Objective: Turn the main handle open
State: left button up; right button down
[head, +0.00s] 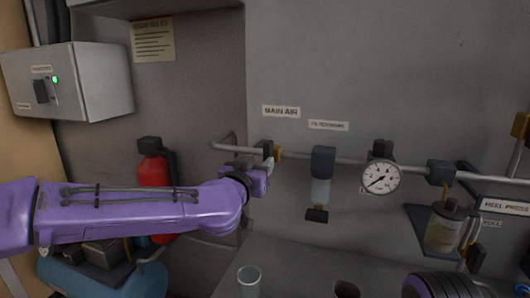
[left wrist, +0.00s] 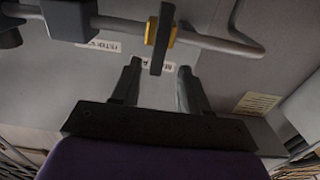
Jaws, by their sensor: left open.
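The main air valve sits on a grey pipe under the MAIN AIR label (head: 281,111), with a yellow collar (head: 278,153). In the left wrist view its dark, flat lever handle (left wrist: 162,40) stands across the pipe, in front of the yellow collar (left wrist: 151,31). My left gripper (head: 268,162) is at the valve in the head view and partly hides the lever there. In the left wrist view the left gripper (left wrist: 160,66) is open, its two fingers apart on either side of the lever's near end. I cannot tell if they touch it. My right gripper does not show.
A filter unit (head: 321,175), a pressure gauge (head: 381,177) and a lubricator (head: 443,232) hang on the pipe to the right. A red extinguisher (head: 154,171) stands behind my left arm. A clear cup (head: 249,279) stands below the valve.

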aim_at(266, 157)
pick_arm(q)
jog(key=x, duration=0.3)
jog(key=p+x, duration=0.1)
jog(key=x, duration=0.1)
jog(key=shift+w+d+f, duration=0.1)
jog(key=shift+w+d, duration=0.15)
jog(key=shift+d, duration=0.1)
jog(key=shift+w+f+p, duration=0.1)
jog(key=shift+w+p, duration=0.25)
jog(key=shift+w, duration=0.1)
jog(key=shift+s, duration=0.15)
grip_shut()
